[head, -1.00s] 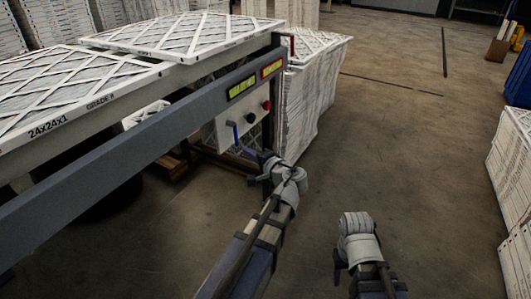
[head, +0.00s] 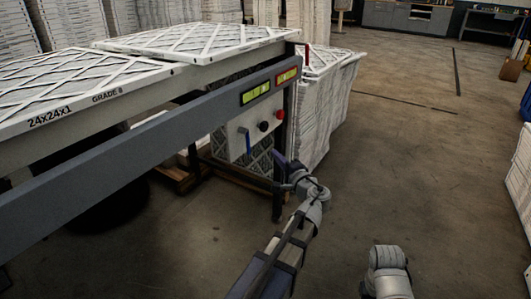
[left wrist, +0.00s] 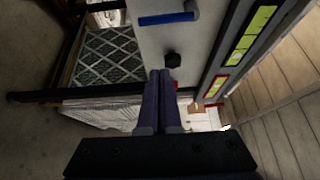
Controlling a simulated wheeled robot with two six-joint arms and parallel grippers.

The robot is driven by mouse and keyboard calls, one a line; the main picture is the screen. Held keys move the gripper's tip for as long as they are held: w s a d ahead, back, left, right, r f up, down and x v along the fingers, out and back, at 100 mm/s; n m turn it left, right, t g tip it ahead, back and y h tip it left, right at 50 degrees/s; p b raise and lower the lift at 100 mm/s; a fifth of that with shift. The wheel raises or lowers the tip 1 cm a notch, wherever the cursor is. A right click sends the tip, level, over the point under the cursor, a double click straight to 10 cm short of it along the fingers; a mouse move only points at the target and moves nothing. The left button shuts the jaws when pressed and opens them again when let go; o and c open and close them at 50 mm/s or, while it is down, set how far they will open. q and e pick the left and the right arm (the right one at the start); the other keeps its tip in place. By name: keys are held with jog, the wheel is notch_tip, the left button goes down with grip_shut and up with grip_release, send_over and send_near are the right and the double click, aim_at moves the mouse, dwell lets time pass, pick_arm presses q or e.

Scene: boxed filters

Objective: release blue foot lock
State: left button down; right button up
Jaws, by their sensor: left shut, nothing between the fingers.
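A blue lever (head: 247,143) hangs down on the left of a white control panel (head: 236,128) under the grey rail. In the left wrist view the lever (left wrist: 167,18) lies across the top, its right end at a grey pivot. My left gripper (head: 281,161) is shut and empty, close to the panel's lower right corner and to the right of the lever. In the left wrist view its fingers (left wrist: 160,74) are together just below the black knob (left wrist: 172,60), apart from the lever. Only my right arm's wrist shows at lower right; its fingers are not visible.
A black knob (head: 264,126) and a red button (head: 279,114) sit right of the lever. The grey rail (head: 150,130) runs beside boxed filters (head: 70,85). A filter stack (head: 325,105) stands behind my left gripper. Open floor (head: 420,160) lies to the right.

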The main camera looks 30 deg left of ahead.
pick_arm(q)
jog(key=x, duration=1)
jog(key=shift+s+a, duration=0.15)
jog(key=shift+s, duration=0.95)
jog(key=shift+s+a, duration=0.15)
jog(key=shift+s, duration=0.9)
jog(key=shift+s+m+p, duration=0.2)
jog(key=shift+m+p, duration=0.1)
jog(key=shift+p, duration=0.1)
